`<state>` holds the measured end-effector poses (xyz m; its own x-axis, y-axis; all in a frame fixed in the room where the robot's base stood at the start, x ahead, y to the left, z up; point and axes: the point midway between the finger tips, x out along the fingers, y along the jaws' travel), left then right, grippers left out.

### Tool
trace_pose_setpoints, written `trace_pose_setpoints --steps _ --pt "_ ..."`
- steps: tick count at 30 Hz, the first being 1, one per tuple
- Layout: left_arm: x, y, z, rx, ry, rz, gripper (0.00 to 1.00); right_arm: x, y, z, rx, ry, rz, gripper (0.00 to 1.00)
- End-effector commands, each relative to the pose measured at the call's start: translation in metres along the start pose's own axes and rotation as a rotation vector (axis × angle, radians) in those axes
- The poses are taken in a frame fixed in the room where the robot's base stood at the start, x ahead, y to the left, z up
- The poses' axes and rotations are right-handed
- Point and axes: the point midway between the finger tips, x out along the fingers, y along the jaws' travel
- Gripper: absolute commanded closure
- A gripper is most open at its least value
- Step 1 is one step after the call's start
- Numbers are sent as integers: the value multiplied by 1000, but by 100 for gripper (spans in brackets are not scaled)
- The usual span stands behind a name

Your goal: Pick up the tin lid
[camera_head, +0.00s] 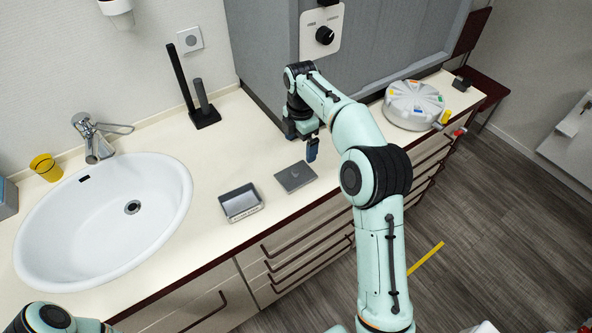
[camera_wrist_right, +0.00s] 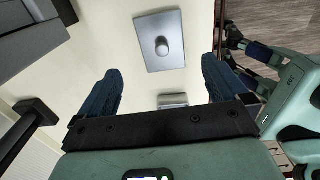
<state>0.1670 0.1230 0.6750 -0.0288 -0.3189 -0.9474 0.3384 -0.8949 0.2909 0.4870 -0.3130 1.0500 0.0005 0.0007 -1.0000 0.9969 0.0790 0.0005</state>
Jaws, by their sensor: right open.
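The tin lid (camera_head: 295,177) is a flat dark grey square plate lying on the cream counter, to the right of the open grey tin (camera_head: 241,202). In the right wrist view the lid (camera_wrist_right: 160,40) shows a round knob, ahead of the fingers. My right gripper (camera_head: 302,146) is above the counter, just behind and to the right of the lid. Its blue fingers (camera_wrist_right: 158,85) are apart, with nothing between them touching. Part of the tin (camera_wrist_right: 172,100) shows beyond the gap. My left gripper does not show in the head view; only part of that arm is at the lower left.
A white sink (camera_head: 110,215) with a tap and a yellow cup (camera_head: 46,167) is at the left. A black stand (camera_head: 204,116) is by the wall. A grey cabinet (camera_head: 265,60) rises behind my right gripper. A round white container (camera_head: 414,104) is farther right.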

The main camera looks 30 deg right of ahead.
Motion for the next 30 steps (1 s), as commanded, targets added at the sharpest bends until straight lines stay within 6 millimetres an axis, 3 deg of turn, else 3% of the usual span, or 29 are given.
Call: trace_pose_setpoints --steps 1,7,15,24,30 --pt "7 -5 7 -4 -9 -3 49 17 -4 0 0 1 -10 0" --pt "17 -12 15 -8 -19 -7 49 54 -3 0 0 0 -9 0" --pt "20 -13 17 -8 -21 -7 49 73 -1 0 0 1 -5 0" --pt "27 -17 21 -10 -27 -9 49 114 1 -1 1 0 -5 0" --pt "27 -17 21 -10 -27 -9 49 118 2 -1 1 0 -2 0"
